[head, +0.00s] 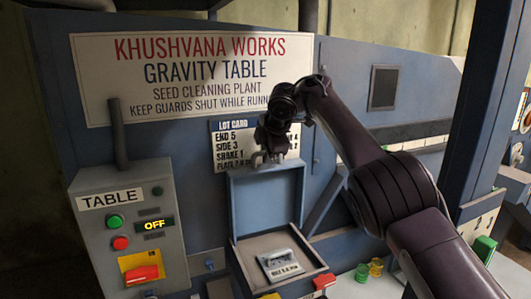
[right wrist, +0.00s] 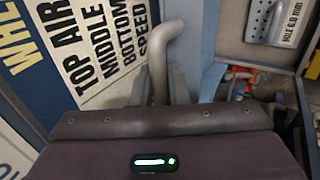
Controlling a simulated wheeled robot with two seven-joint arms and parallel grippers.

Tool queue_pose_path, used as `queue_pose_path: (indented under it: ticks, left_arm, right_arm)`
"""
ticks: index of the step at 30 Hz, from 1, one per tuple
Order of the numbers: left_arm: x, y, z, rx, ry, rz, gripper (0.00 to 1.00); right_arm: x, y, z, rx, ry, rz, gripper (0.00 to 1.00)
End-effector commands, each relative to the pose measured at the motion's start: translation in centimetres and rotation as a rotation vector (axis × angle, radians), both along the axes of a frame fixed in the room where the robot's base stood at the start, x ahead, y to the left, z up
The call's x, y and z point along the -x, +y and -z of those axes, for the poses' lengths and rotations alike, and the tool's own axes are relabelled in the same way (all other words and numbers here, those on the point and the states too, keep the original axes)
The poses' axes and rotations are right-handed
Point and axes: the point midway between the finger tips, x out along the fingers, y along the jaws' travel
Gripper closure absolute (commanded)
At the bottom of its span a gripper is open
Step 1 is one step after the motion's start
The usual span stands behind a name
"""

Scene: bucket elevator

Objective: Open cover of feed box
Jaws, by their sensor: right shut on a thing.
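The blue feed box cover (head: 266,196) stands upright, raised at the back of the feed box (head: 235,257). Its grey bar handle (right wrist: 168,40) passes between the fingers of my right gripper (head: 262,155). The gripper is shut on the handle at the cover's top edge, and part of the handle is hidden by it. My left gripper is not in view.
A grey control box (head: 128,228) labelled TABLE, its display reading OFF, stands at left. A lot card (head: 228,148) hangs behind my gripper. A blue post (head: 488,100) rises at right.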

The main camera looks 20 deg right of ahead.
Motion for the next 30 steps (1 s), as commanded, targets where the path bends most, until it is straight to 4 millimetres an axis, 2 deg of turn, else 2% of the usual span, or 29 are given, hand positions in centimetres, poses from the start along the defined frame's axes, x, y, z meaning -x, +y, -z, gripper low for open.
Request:
queue_pose_path:
  ticks: [1, 9, 10, 13, 14, 25, 30]
  left_arm:
    - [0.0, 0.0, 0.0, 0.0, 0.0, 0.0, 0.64]
    - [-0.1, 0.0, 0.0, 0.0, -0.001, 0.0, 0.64]
    - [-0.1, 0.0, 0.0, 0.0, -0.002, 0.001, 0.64]
    - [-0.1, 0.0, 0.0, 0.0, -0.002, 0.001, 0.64]
    - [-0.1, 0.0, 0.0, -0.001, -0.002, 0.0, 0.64]
    - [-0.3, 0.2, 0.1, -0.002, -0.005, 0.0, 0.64]
    - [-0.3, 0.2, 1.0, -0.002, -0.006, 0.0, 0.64]
  right_arm:
    - [0.1, 0.0, 0.5, -0.002, 0.009, 0.003, 1.0]
    - [0.1, -0.1, 0.6, -0.001, 0.01, 0.003, 1.0]
    - [0.1, -0.1, 0.6, -0.001, 0.01, 0.004, 0.82]
    - [0.0, -0.1, 0.5, 0.0, 0.008, 0.003, 0.69]
    - [0.1, -0.1, 0.5, 0.0, 0.008, 0.003, 0.67]
    - [0.1, -0.1, 0.3, 0.001, 0.006, 0.001, 0.67]
    - [1.1, -0.1, -1.4, 0.001, 0.001, 0.001, 0.67]
